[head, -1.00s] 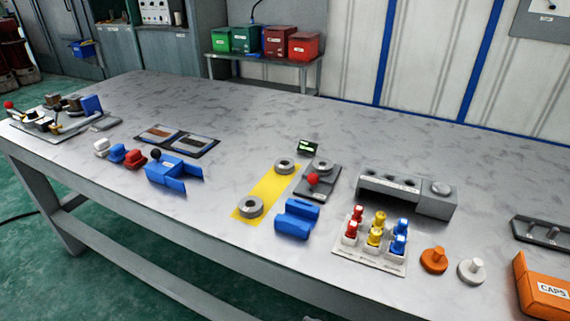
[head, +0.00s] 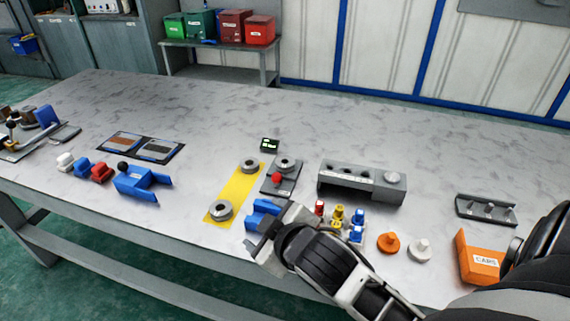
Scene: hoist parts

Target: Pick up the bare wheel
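Two grey ring-shaped wheels lie on a yellow strip (head: 236,188): a near wheel (head: 220,211) and a far wheel (head: 249,167). A similar grey round part (head: 285,164) sits on a grey plate with a red knob. I cannot tell for certain which one is the bare wheel. My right gripper (head: 256,246) is at the front of the table, right of the near wheel and apart from it. It partly covers a blue block (head: 262,211). Its finger gap is not clear. My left gripper is not in view.
A rack of red, yellow and blue pegs (head: 338,218) is partly hidden behind my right arm. A grey holed block (head: 360,181), an orange knob (head: 388,243), a white knob (head: 419,249) and an orange caps bin (head: 478,262) stand rightward.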

